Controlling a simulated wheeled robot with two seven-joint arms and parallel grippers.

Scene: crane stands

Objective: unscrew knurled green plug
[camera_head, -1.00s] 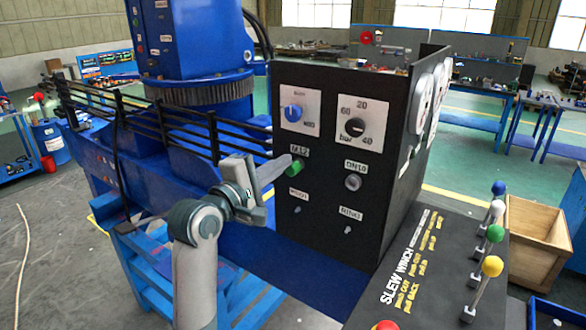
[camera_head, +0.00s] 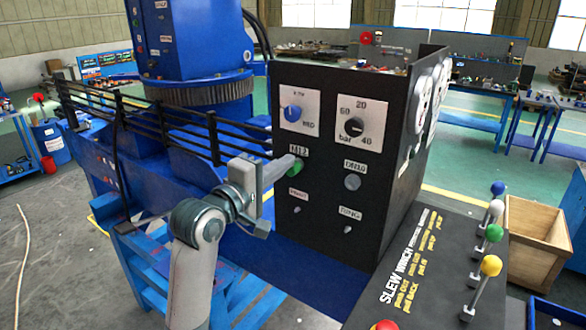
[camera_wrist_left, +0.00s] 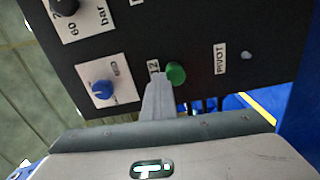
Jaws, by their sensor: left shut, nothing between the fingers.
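The green plug (camera_head: 295,168) sits on the black front panel (camera_head: 330,215), just under a small white label on its left side. It also shows in the left wrist view (camera_wrist_left: 176,74) as a round green knob. My left gripper (camera_head: 291,161) reaches in from the left with its fingertips beside the plug. In the left wrist view its fingers (camera_wrist_left: 161,88) are closed together, empty, with the tips left of the plug. They look very close to it; I cannot tell whether they touch. My right gripper is in neither view.
A blue knob (camera_head: 293,112) and a black bar dial (camera_head: 354,127) sit above the plug. A grey cap (camera_head: 352,182) is to its right, and small toggles are below. Black railings (camera_head: 165,125) stand to the left. Levers with coloured balls (camera_head: 491,265) rise at the right.

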